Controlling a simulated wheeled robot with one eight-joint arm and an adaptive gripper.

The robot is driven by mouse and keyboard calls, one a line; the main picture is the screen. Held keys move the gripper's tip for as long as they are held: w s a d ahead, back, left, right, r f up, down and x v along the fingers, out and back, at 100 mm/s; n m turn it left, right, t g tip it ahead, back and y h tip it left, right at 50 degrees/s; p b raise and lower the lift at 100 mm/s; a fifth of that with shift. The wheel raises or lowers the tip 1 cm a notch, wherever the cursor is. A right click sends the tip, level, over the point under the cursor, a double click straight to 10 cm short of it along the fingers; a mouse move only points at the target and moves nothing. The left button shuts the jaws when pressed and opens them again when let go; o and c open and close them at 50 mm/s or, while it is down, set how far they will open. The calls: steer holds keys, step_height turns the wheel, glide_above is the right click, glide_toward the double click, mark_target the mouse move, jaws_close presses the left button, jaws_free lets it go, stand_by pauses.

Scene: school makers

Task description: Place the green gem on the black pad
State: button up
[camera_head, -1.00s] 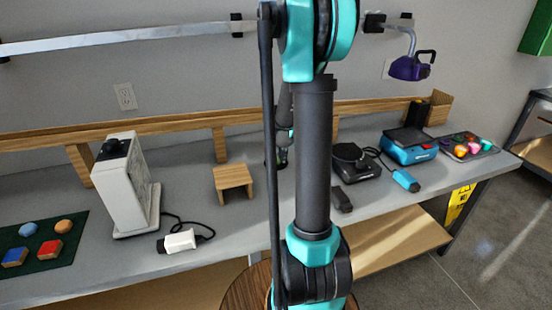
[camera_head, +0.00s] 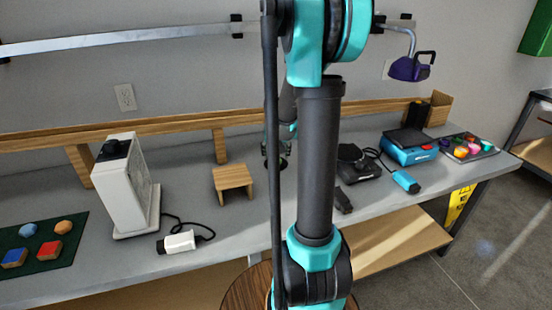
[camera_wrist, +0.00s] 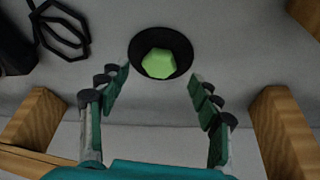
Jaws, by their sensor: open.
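The green gem (camera_wrist: 159,63) lies on the round black pad (camera_wrist: 178,41) in the wrist view, inside the pad's rim and toward its near side. My gripper (camera_wrist: 160,82) is open, with one finger on each side of the gem and neither touching it. In the head view my gripper (camera_head: 277,147) is partly hidden behind my own arm, above the bench by the back rail. A dark edge of the black pad (camera_head: 283,163) shows just below it; the gem cannot be made out there.
A small wooden stand (camera_head: 232,178) is left of my gripper. A white device (camera_head: 124,188) with a corded plug (camera_head: 178,242) stands farther left. A dark device (camera_head: 357,162) and a blue machine (camera_head: 407,150) are at right. The wooden back rail (camera_head: 180,124) runs close behind.

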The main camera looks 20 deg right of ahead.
steer(key=v, duration=0.8)
steer(key=shift+r, duration=0.2)
